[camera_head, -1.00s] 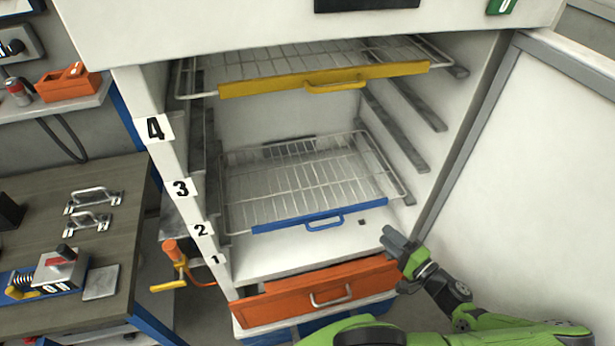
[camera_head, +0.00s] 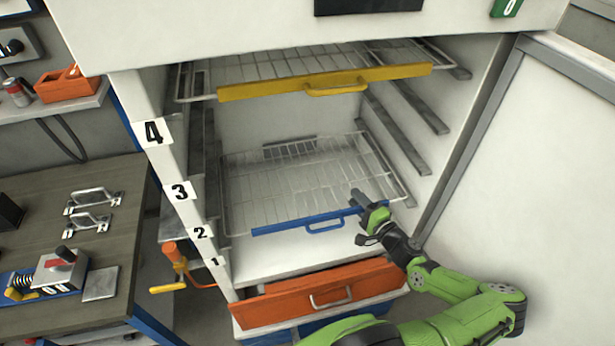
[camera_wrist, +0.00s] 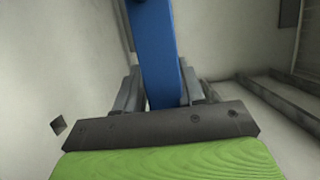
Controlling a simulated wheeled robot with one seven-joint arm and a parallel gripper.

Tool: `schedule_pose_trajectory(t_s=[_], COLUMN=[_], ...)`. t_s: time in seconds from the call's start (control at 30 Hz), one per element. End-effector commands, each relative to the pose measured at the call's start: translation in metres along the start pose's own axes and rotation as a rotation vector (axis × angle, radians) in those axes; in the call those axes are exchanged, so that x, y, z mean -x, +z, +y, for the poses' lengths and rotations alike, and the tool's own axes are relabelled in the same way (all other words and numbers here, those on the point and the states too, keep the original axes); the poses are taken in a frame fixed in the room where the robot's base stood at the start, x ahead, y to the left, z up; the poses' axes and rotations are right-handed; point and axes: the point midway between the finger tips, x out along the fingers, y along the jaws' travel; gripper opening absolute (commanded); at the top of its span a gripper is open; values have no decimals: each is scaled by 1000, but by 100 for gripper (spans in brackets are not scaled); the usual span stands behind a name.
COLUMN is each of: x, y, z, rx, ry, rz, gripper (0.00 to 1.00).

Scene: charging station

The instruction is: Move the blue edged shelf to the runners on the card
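The blue edged shelf is a wire rack with a blue front bar (camera_head: 270,229) and a blue handle (camera_head: 325,226). It sits low in the white cabinet, near the labels 2 (camera_head: 202,232) and 1 (camera_head: 214,261). My gripper (camera_head: 358,197) is at the right part of the blue bar, right of the handle. In the wrist view the blue bar (camera_wrist: 155,45) runs between my fingers, which stand apart on either side. Whether they touch it cannot be told. A green card (camera_head: 506,8) with a white mark is at the top right, cut off by the picture edge.
A yellow edged shelf (camera_head: 260,88) is above, near label 4 (camera_head: 153,132). Bare runners (camera_head: 395,132) line the right wall between the shelves. An orange drawer (camera_head: 290,305) is below. The open door (camera_head: 545,170) stands to the right, a workbench (camera_head: 110,185) to the left.

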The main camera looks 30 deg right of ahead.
Motion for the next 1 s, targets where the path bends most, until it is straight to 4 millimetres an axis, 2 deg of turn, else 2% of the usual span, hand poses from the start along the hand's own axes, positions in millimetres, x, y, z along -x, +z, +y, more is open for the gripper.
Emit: schedule_pose_trajectory(t_s=[0.17,0.43,1.0], x=[0,0,-1], y=[-1,-1,-1], z=[0,0,-5], rx=[1,1,2], ry=[0,1,-3], rz=[1,1,-1], gripper=[38,0,0])
